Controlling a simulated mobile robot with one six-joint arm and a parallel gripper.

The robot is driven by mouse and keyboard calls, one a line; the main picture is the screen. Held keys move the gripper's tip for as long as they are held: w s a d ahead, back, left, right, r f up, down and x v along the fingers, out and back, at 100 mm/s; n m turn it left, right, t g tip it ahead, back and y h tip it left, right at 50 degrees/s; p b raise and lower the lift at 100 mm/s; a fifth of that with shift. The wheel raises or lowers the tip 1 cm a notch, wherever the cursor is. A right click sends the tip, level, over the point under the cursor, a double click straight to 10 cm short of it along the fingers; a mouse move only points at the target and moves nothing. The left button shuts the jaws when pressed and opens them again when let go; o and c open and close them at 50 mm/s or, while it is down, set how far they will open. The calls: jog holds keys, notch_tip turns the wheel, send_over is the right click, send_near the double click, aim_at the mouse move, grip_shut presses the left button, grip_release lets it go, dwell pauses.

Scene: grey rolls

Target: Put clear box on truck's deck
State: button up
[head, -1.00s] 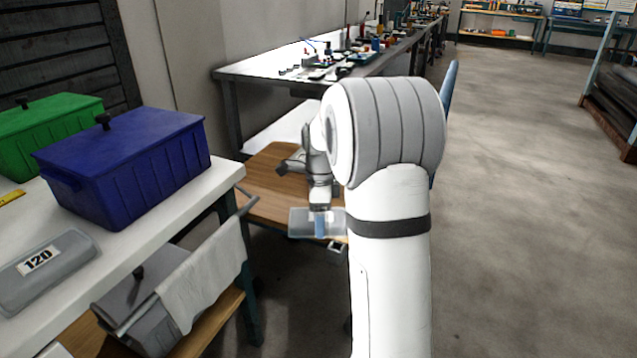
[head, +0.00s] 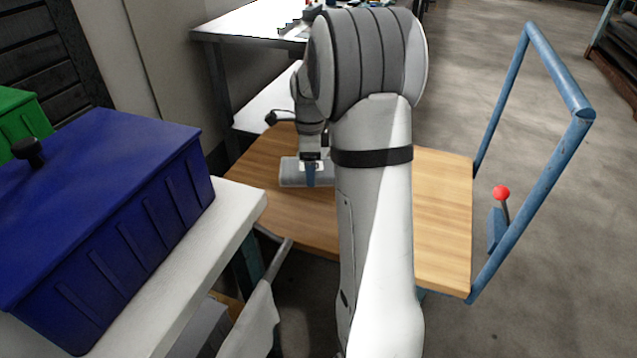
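The truck's deck (head: 440,215) is a flat wooden board with a blue tube handle (head: 545,165) at its right end. My gripper (head: 311,180) is over the left part of the deck, pointing down. The clear box (head: 291,172) is a pale grey, see-through box at the gripper's fingers, above or on the deck; I cannot tell whether it touches the wood. The fingers appear closed on the box. My arm hides the middle of the deck and part of the box's right side.
A white table (head: 240,205) at the left bears a blue lidded box (head: 110,210) and a green box (head: 22,125). A workbench (head: 245,25) stands behind the deck. A red-knobbed lever (head: 501,193) is by the handle. The deck's right part is clear.

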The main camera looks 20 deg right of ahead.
jog(key=f, duration=0.2)
jog(key=shift+w+a+f+b, duration=0.15)
jog(key=shift+a+f+b, duration=0.05)
jog(key=shift+f+b, duration=0.15)
jog(key=shift+a+f+b, duration=0.1)
jog(key=shift+f+b, duration=0.75)
jog(key=shift+f, duration=1.4)
jog(key=shift+f, duration=0.1)
jog(key=o, duration=1)
jog(key=shift+o, duration=0.2)
notch_tip(320, 180, up, 12)
jog(key=p, duration=0.4)
